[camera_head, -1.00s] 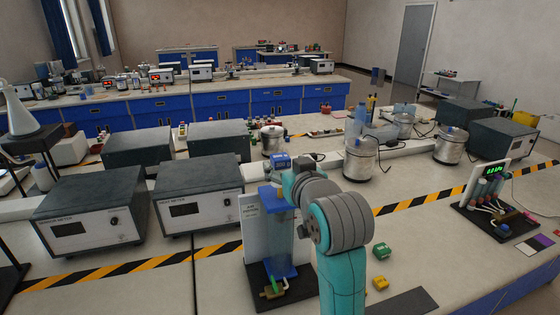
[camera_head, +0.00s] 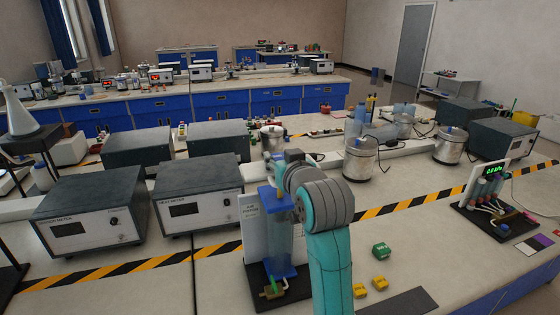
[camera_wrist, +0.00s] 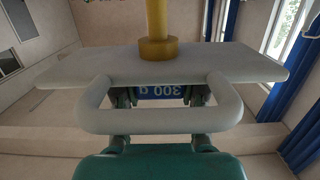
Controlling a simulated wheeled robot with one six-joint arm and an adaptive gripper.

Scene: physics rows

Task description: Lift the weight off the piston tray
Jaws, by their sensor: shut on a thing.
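In the wrist view the blue weight (camera_wrist: 160,92) shows part of its face, with "300 g" upside down. My gripper (camera_wrist: 160,98) is shut on it, with teal fingers at its two sides. The pale piston tray (camera_wrist: 85,70) spans the wrist view, with a loop (camera_wrist: 160,126) in front and a brass rod (camera_wrist: 157,25) joined to it. The weight lies just across the plate from the rod; whether they touch is unclear. In the head view the blue piston cylinder (camera_head: 283,232) stands upright on a dark base, and my arm hides the weight and tray.
Green (camera_head: 381,250) and yellow (camera_head: 380,283) weights lie on the bench right of my arm. Metal pots (camera_head: 360,160) stand behind, and a pressure readout (camera_head: 490,185) stands at right.

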